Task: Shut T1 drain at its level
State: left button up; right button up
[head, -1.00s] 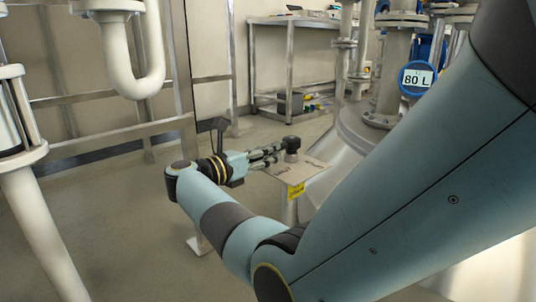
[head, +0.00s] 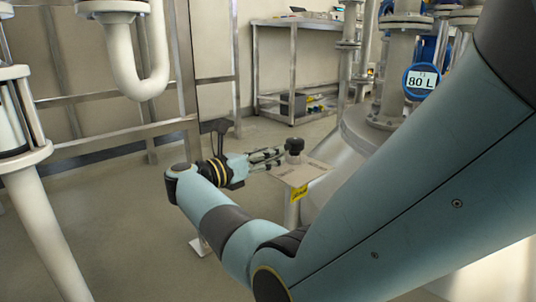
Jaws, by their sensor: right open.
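A black knob (head: 294,146) stands on a small pedestal plate (head: 314,170) with a yellow label (head: 299,192) on its front edge. A round blue gauge (head: 420,81) at the right reads 80 L, with smaller text above that is hard to read. My right gripper (head: 282,156) is open and empty, just left of the knob, its fingers pointing towards it. The fingertips look apart from the knob, though the depth is hard to judge. My left gripper is not in view.
A pale vessel (head: 351,150) with flanged pipes (head: 395,65) stands right behind the pedestal. White pipes (head: 40,215) and a metal rail (head: 120,134) are at the left. A steel bench (head: 290,70) is at the back. Floor is free left of the pedestal.

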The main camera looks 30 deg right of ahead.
jog(key=a, duration=0.7)
jog(key=shift+s, duration=0.4)
